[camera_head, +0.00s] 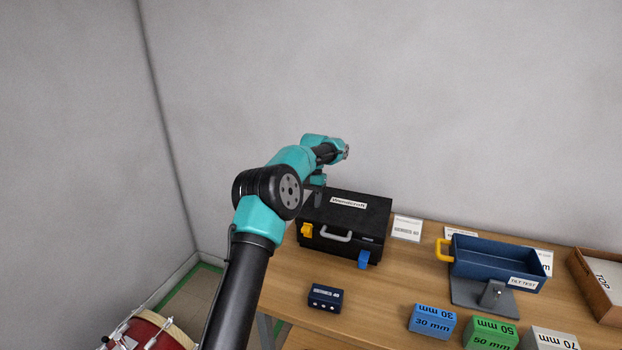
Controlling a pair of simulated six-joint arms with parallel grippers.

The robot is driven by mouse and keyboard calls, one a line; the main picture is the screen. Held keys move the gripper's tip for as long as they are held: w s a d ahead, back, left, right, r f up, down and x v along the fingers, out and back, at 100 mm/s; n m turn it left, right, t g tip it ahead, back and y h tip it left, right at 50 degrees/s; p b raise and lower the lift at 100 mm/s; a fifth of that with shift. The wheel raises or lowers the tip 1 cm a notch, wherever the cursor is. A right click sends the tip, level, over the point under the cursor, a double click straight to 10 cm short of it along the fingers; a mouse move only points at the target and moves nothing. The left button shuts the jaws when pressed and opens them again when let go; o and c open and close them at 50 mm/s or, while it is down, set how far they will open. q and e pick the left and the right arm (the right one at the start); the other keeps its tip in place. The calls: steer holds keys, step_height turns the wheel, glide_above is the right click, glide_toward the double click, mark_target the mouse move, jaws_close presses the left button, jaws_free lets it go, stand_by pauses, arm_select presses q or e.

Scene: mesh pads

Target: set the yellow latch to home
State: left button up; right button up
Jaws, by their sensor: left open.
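The yellow latch (306,230) is on the left part of the front face of a black case (372,208) labelled Woodcraft. It is small in the view, and I cannot tell its exact setting. A blue latch (364,259) sits to the right on the same face, with a grey handle (336,237) between them. The case lid is shut. My left gripper (315,196) is open, above and behind the yellow latch at the case's left end. My arm partly hides it, and its fingertips are hard to make out. My right gripper is out of view.
A dark blue box (325,297) lies in front of the case on the wooden table (385,290). A drum (150,334) stands below left.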

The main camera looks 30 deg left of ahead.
arm_select(q)
steer(key=v, duration=0.7)
steer(key=shift+r, duration=0.4)
steer(key=shift+w+a, duration=0.1)
stand_by(0.4)
